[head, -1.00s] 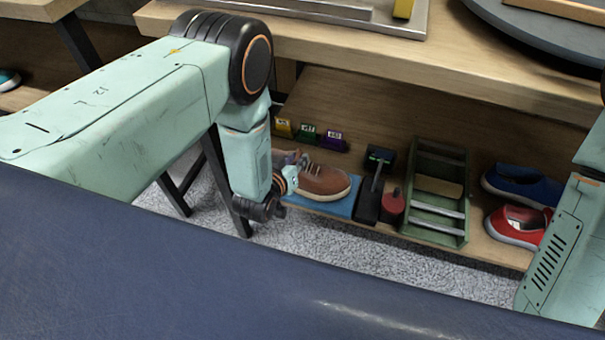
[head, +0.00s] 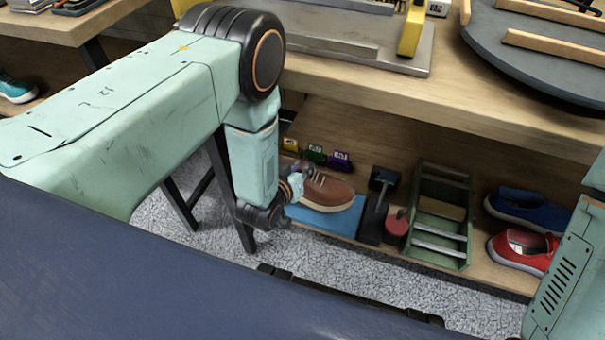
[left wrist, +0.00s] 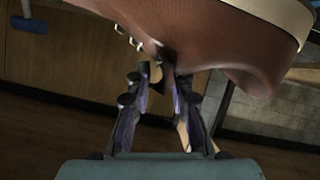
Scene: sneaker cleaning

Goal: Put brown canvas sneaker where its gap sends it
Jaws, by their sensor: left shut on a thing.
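The brown sneaker (head: 327,192) is over the blue mat (head: 338,218) on the lower shelf, its toe to the right. My left gripper (head: 300,178) is at the sneaker's left part and partly hides it. In the left wrist view the sneaker (left wrist: 225,35) fills the top, and my left gripper's fingers (left wrist: 162,92) are closed on it near its laces and opening. I cannot tell whether the sole touches the mat. Yellow, green and purple labelled markers (head: 315,154) stand behind the sneaker. My right gripper is out of view; part of my right arm shows at the right edge.
Right of the mat stand a black tool (head: 374,212), a red round container (head: 397,227) and a green slatted rack (head: 440,225). Blue (head: 530,208) and red (head: 518,252) shoes lie farther right. The tabletop (head: 450,88) overhangs the shelf.

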